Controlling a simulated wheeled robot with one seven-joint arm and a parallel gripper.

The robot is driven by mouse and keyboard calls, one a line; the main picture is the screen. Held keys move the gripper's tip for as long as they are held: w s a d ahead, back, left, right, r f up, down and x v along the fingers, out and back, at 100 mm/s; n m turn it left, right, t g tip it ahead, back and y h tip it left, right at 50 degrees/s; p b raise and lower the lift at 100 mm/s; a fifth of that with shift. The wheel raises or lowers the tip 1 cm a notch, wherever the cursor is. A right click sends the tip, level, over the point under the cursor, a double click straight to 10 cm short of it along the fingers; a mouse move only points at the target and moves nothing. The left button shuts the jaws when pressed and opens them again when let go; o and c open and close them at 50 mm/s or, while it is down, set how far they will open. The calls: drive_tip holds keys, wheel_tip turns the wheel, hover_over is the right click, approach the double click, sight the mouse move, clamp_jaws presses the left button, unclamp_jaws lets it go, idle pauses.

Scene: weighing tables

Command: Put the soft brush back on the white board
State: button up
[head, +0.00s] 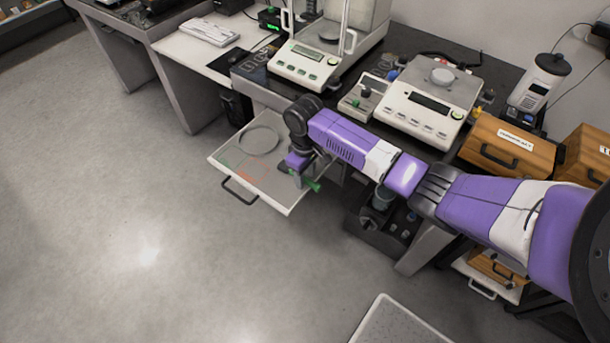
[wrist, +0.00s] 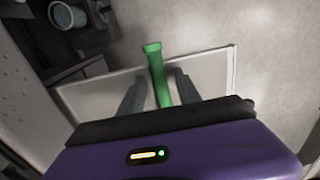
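The soft brush shows mainly as a green handle (wrist: 157,72) between my gripper's two grey fingers (wrist: 160,82) in the wrist view. A narrow gap seems to show on the right of the handle, so I cannot tell whether the fingers clamp it. In the head view the handle (head: 313,185) sticks out beside my gripper (head: 300,178), at the right edge of a pulled-out white board (head: 226,160) with a front handle. The brush's bristles are hidden. In the wrist view the white board (wrist: 212,70) lies below the fingers, and the handle's end reaches past its edge.
A round outline and red and green marks show on the board. Balances (head: 432,103) and a small control box (head: 362,98) stand on the dark table behind. Wooden boxes (head: 510,146) are at the right. The floor (head: 130,240) in front is clear.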

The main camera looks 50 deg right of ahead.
sight(305, 178)
wheel_tip(305, 178, up, 12)
drive_tip(key=w+a+f+t+y, duration=0.2)
drive_tip(key=w+a, duration=0.1)
drive_tip(key=a, duration=0.7)
drive_tip(key=w+a+f+t+y, duration=0.1)
drive_tip(key=w+a+t, duration=0.2)
drive_tip(key=a, duration=0.7)
drive_tip(key=s+a+m+t+y, duration=0.1)
drive_tip(key=s+a+m+t, duration=0.2)
drive_tip(key=a, duration=0.9)
drive_tip(key=s+d+r+m+t+h, duration=0.1)
drive_tip(key=s+r+t+h, duration=0.2)
drive_tip(key=s, duration=1.5)
drive_tip(key=s+d+r+n+t, duration=0.1)
drive_tip(key=s+d+r+t, duration=0.1)
drive_tip(key=s+d+r, duration=0.2)
drive_tip(key=s+d+r+n+t+h, duration=0.1)
drive_tip(key=s+d+r+n+t, duration=0.1)
drive_tip(key=s+d+r, duration=0.2)
drive_tip(key=s+r, duration=0.3)
drive_tip(key=s, duration=0.3)
drive_tip(key=shift+s+d+r+n, duration=0.2)
drive_tip(key=shift+s+n, duration=0.05)
drive_tip(key=shift+n, duration=0.05)
